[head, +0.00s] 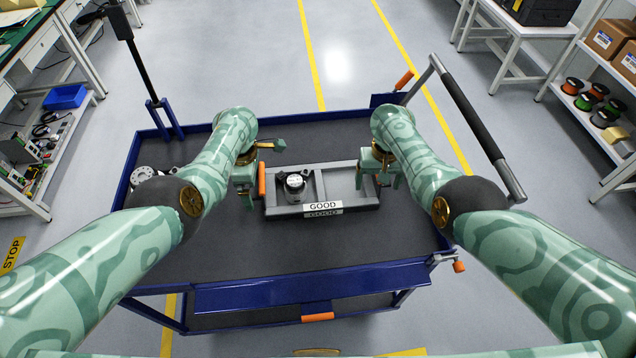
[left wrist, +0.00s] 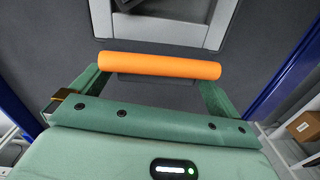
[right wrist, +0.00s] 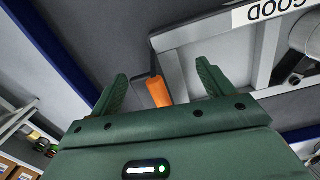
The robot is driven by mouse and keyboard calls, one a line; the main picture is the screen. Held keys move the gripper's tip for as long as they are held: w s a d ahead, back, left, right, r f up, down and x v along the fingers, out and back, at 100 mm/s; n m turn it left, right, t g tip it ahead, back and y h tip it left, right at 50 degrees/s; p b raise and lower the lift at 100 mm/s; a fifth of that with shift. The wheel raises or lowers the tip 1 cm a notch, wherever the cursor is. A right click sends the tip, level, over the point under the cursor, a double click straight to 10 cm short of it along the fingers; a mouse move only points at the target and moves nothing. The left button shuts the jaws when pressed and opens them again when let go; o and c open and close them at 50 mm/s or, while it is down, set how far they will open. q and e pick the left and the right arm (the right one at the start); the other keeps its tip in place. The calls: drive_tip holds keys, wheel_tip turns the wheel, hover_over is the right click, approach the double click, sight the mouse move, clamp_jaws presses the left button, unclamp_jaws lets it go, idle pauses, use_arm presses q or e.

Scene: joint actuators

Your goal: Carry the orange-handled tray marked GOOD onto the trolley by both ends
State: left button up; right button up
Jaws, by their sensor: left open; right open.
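The grey tray (head: 345,203) marked GOOD lies flat on the dark top of the blue-rimmed trolley (head: 215,262). A black and silver joint actuator (head: 294,187) stands in its left part; the right part looks empty. My left gripper (head: 250,180) is open at the left orange handle (head: 262,180). In the left wrist view this handle (left wrist: 160,66) lies across the gap between the fingertips. My right gripper (head: 378,180) is open at the tray's right end. The right orange handle (right wrist: 158,91) shows between its spread fingers in the right wrist view; in the head view it is hidden.
A round silver part (head: 143,176) sits at the trolley's left edge. A black post (head: 145,75) rises at the back left, and a push bar (head: 470,120) stands at the right. Shelves (head: 600,125) stand further right. The trolley top in front of the tray is clear.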

use_arm(q)
drive_tip(key=shift+w+r, duration=0.15)
drive_tip(key=shift+r, duration=0.35)
wheel_tip(320, 180, up, 11)
use_arm(e)
wheel_tip(320, 180, up, 12)
drive_tip(key=shift+w, duration=0.3)
use_arm(q)
drive_tip(key=shift+f, duration=0.1)
use_arm(e)
drive_tip(key=shift+s+d+f, duration=0.1)
drive_tip(key=shift+f, duration=0.05)
